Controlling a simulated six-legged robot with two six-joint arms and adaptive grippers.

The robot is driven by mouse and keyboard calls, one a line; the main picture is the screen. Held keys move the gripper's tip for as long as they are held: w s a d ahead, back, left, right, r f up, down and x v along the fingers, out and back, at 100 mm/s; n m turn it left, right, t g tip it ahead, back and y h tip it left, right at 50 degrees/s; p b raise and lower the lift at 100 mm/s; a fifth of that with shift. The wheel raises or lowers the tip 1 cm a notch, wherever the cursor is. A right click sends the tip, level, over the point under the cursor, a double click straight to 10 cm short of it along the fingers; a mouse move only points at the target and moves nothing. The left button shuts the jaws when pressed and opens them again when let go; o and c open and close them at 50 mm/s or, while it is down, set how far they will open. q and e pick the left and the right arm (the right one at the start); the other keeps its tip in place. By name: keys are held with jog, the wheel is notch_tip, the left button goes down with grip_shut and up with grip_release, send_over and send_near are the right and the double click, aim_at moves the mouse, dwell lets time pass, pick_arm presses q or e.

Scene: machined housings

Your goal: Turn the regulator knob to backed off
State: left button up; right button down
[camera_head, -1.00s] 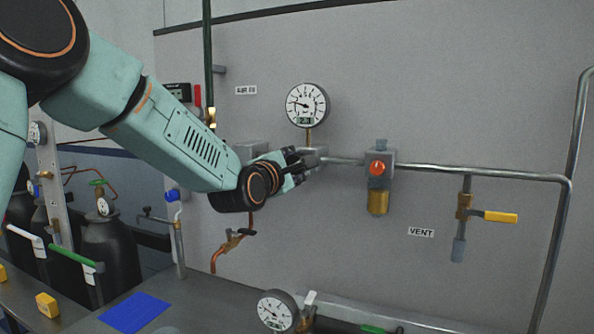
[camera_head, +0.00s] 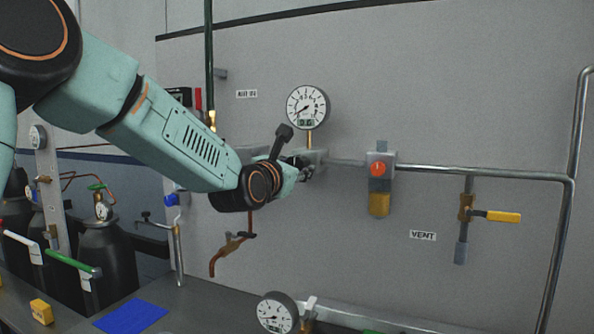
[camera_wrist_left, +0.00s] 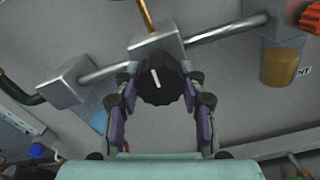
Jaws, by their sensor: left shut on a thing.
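The black ribbed regulator knob (camera_wrist_left: 158,84) has a white pointer line and sits in front of a grey block on the pipe. In the left wrist view my two finger pads lie on either side of it. My left gripper (camera_head: 303,166) is shut on the knob; in the head view the hand mostly hides it. The grey regulator block (camera_head: 315,157) shows behind the fingers. A round white gauge (camera_head: 307,106) stands above it on a brass stem, its needle pointing lower left. My right gripper is not in view.
A relief fitting with an orange-red button (camera_head: 378,169) and brass bowl (camera_head: 379,204) is on the pipe to the right. A yellow-handled vent valve (camera_head: 501,216) hangs further right. A second gauge (camera_head: 277,312) and a blue mat (camera_head: 132,316) are below.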

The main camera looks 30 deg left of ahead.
pick_arm(q)
jog(key=shift+s+d+f+n, duration=0.1)
jog(key=shift+f+n, duration=0.4)
jog(key=o, duration=1.1)
jog(key=shift+s+r, duration=0.1)
jog(key=shift+r, duration=0.15)
jog(key=shift+o, duration=0.3)
jog(key=shift+r, duration=0.1)
jog(key=s, duration=0.7)
jog(key=shift+s+d, duration=0.15)
